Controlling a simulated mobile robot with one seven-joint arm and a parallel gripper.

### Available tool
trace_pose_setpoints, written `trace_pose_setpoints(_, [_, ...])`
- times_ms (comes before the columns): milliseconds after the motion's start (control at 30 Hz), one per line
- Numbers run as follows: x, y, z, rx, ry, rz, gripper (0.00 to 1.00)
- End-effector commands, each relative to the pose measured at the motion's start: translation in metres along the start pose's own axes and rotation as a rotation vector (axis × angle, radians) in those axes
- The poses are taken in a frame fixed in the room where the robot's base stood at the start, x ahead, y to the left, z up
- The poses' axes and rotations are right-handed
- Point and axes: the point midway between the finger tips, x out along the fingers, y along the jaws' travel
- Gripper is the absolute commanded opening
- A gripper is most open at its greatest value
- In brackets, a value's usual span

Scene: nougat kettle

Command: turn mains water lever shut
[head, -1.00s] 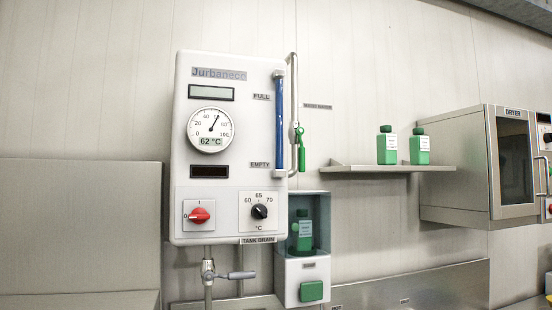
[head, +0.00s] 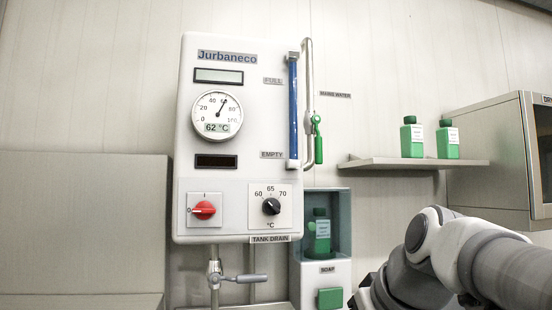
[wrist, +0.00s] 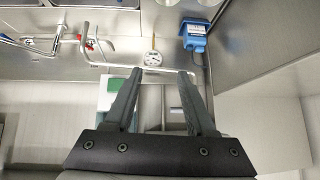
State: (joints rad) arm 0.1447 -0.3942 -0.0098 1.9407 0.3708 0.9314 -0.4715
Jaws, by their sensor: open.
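The mains water lever (head: 318,142) is a green handle hanging straight down beside the bent steel pipe (head: 309,85), right of the boiler panel. A "MAINS WATER" label (head: 335,95) is fixed to the wall at its upper right. My gripper (wrist: 158,74) is open and empty in the wrist view, pointing at another area, and I cannot pick out the lever there. In the head view only my arm shows at the lower right, well below and right of the lever; the gripper is out of that picture.
The white boiler (head: 232,120) has a red switch (head: 203,210) and a black dial. A tank drain valve (head: 238,278) is below. The soap dispenser (head: 322,270) stands under the lever. A shelf (head: 415,162) with two green bottles and a dryer (head: 500,160) are to the right.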

Motion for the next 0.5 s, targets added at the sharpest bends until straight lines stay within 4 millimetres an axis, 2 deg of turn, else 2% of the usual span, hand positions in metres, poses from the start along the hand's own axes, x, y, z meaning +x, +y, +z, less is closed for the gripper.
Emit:
trace_pose_setpoints(67, [0.007,0.013,-0.035,-0.032,0.065,-0.019,0.56])
trace_pose_setpoints(167, [0.0,0.025,-0.087,-0.067,0.161,-0.04,0.56])
trace_pose_setpoints(300, [-0.029,0.04,-0.162,-0.073,0.318,-0.062,0.56])
trace_pose_setpoints(500, [-0.082,0.061,-0.253,-0.086,0.552,-0.098,0.56])
